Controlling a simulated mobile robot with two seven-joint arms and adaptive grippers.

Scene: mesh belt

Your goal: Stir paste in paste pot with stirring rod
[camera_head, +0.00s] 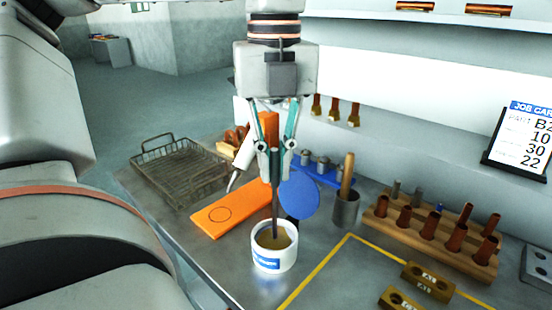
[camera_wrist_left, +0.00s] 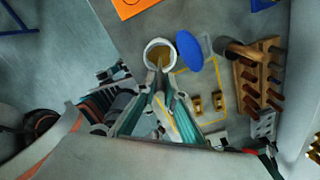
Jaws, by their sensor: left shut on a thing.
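The paste pot (camera_head: 273,262) is a white cup with a blue label, standing upright on the grey metal bench with tan paste (camera_head: 272,240) inside. My left gripper (camera_head: 275,150) is above the pot, pointing down and shut on the stirring rod (camera_head: 275,205), a thin dark rod. The rod stands nearly upright and its lower end is inside the pot's rim, at the paste; its tip is hidden. In the left wrist view the pot (camera_wrist_left: 158,42) is just beyond my left fingertips (camera_wrist_left: 161,88). My right gripper does not show.
A blue round paddle (camera_head: 299,195) is right behind the pot. An orange board (camera_head: 228,213) lies left, with a wire basket (camera_head: 180,172) beyond it. A cup with a wooden handle (camera_head: 345,208) and a wooden rack of copper tubes (camera_head: 432,232) stand right. Brass blocks (camera_head: 428,281) lie front right.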

